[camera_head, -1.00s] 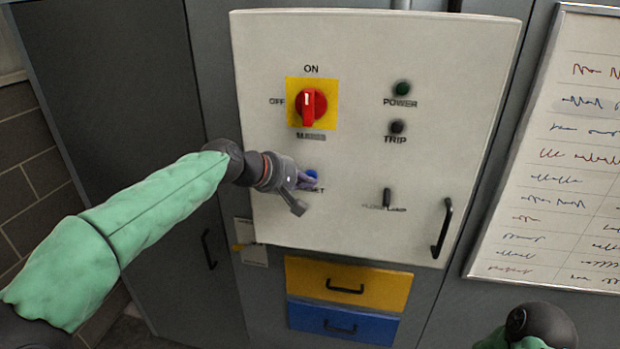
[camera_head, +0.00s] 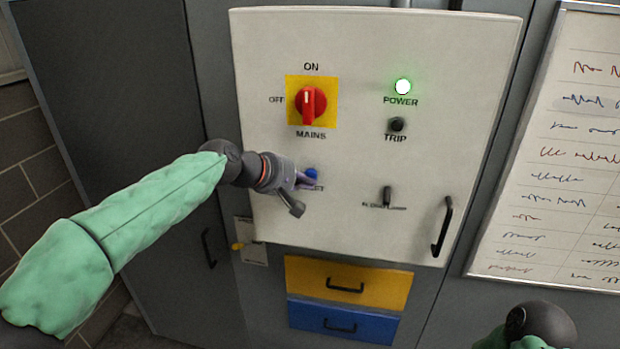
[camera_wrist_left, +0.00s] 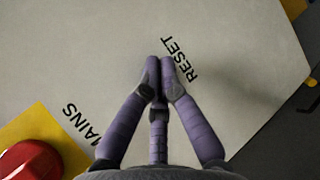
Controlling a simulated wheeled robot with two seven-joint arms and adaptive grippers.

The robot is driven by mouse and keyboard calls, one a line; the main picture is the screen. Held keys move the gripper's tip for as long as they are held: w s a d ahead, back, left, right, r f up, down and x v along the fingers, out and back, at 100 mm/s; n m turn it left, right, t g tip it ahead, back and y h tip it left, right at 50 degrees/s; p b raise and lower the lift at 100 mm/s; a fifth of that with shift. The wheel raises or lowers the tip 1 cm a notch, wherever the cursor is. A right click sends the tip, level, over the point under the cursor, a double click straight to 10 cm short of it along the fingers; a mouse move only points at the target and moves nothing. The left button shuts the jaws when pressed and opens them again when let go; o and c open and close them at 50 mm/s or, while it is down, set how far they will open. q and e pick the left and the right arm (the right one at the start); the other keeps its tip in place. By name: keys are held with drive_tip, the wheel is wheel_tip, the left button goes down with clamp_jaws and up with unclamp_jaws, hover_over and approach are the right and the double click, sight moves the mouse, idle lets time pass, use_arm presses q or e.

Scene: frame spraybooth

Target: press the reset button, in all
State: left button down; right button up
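The blue reset button (camera_head: 312,174) sits on the pale control panel (camera_head: 350,215), above the partly covered RESET label. My left gripper (camera_head: 306,182) is right in front of it, just below and left in the head view. In the left wrist view, the purple fingers of my left gripper (camera_wrist_left: 164,78) meet at their tips with nothing seen between them. They point at the panel beside the RESET lettering (camera_wrist_left: 180,58), and the button is hidden there. I cannot tell whether the fingertips touch the button. My right gripper is out of view.
The red mains switch (camera_head: 310,103) points to ON. The green power lamp (camera_head: 403,87) is lit; the trip lamp (camera_head: 397,125) is dark. A black toggle (camera_head: 387,196) and door handle (camera_head: 442,228) stick out. Yellow (camera_head: 390,287) and blue (camera_head: 375,325) drawers lie below.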

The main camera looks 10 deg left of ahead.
use_arm(q)
drive_tip(key=shift+s, duration=0.35)
drive_tip(key=shift+s+a+b, duration=0.1)
drive_tip(key=shift+s+b, duration=0.55)
drive_tip(key=shift+s, duration=1.85)
